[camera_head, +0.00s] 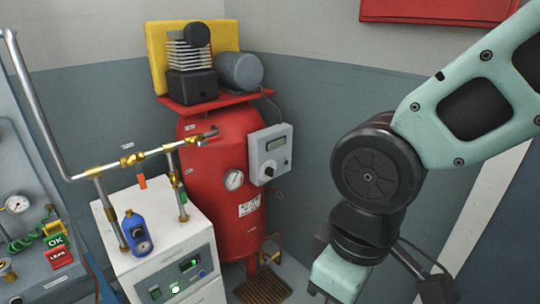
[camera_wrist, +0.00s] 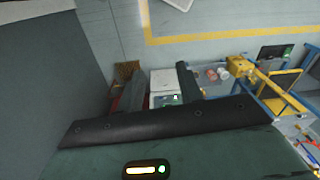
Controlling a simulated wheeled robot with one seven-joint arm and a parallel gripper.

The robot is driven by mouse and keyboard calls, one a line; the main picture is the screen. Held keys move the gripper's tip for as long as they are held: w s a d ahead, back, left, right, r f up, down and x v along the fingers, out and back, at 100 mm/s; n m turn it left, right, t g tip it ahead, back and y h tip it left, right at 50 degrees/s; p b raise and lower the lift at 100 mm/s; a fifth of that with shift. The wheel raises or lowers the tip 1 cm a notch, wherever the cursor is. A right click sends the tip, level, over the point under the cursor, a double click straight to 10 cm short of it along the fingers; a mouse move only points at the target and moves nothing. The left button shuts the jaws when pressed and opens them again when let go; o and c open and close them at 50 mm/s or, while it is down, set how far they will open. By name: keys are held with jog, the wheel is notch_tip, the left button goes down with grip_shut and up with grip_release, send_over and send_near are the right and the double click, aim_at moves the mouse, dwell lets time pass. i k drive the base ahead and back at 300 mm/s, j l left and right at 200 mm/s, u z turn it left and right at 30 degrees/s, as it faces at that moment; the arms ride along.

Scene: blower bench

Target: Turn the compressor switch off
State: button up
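The compressor is a red upright tank (camera_head: 222,165) with a dark motor and pump on top, left of centre in the head view. A grey control box (camera_head: 270,153) on its right side has a small display and a dark round switch knob (camera_head: 269,170). The knob's exact setting is too small to read. My gripper (camera_wrist: 157,80) shows two dark fingers standing apart in the wrist view, with nothing between them. In the head view my wrist is at the lower right, apart from the control box, and the fingertips are not visible there.
A white cabinet (camera_head: 165,250) with lit buttons, brass pipework (camera_head: 140,158) and a blue regulator (camera_head: 137,232) stand left of the tank. A panel with a gauge (camera_head: 18,204) is at far left. A floor grate (camera_head: 263,288) lies below the tank. Wall surrounds the corner.

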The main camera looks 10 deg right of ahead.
aim_at(269, 171)
jog(key=i+j+z, duration=0.2)
jog(key=z, duration=0.15)
jog(key=i+j+z, duration=0.15)
jog(key=j+z, duration=0.2)
